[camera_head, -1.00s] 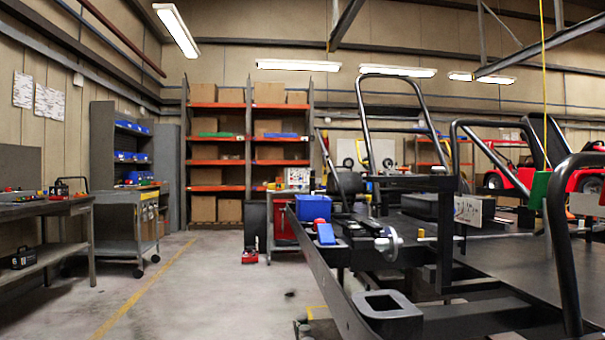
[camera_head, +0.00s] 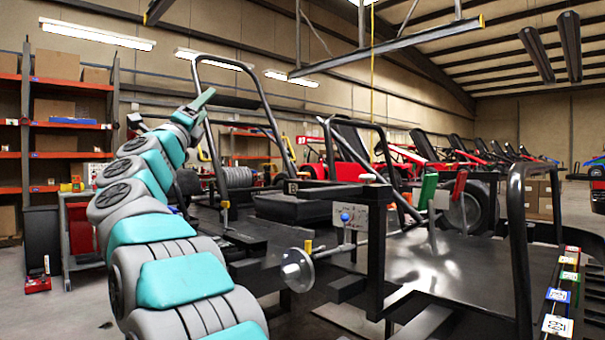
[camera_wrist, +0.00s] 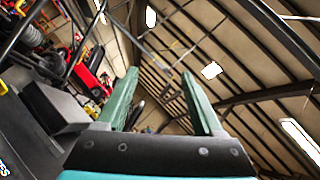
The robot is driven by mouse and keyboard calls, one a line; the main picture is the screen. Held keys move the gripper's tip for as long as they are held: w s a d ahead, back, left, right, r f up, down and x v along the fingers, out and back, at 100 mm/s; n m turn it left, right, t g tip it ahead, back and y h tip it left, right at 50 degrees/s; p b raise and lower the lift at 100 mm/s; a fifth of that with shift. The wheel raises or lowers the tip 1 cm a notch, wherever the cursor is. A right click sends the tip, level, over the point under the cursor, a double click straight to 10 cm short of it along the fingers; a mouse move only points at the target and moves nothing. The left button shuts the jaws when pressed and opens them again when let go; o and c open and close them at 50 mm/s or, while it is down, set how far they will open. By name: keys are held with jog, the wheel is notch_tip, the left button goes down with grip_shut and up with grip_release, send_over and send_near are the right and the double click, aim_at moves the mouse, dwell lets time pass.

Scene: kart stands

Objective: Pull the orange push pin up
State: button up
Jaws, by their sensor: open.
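My gripper (camera_head: 203,101) is raised at the end of my teal and grey arm, in the upper left of the head view. In the wrist view my gripper (camera_wrist: 159,73) shows two green fingers apart, with nothing between them, pointing toward the roof. A small orange-yellow piece (camera_head: 308,246) stands by the metal disc on the kart stand, below and right of my gripper and well apart from it. It may be the orange push pin, but it is too small to be sure. No push pin can be made out in the wrist view.
The black kart stand (camera_head: 470,275) has upright tube hoops (camera_head: 515,230) and a bar with a metal disc (camera_head: 297,270). A white panel with a blue knob (camera_head: 345,217) is on it. Green (camera_head: 428,190) and red grips stand beyond. Open floor lies at the left.

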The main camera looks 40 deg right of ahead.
jog(key=s+d+f+m+g+h, duration=0.3)
jog(key=s+d+m+g, duration=0.3)
jog(key=m+g, duration=0.6)
jog(key=m+g+y, duration=0.5)
jog(key=m+g, duration=0.2)
jog(key=m, duration=0.1)
send_near(304, 174)
jog(key=d, duration=0.3)
jog(key=shift+w+d+m, duration=0.3)
jog(key=shift+d, duration=0.1)
jog(key=d, duration=0.2)
jog(key=s+d, duration=0.1)
jog(key=d, duration=0.1)
jog(key=d+p, duration=0.1)
jog(key=d, duration=0.2)
jog(key=shift+s, duration=0.15)
grip_shut()
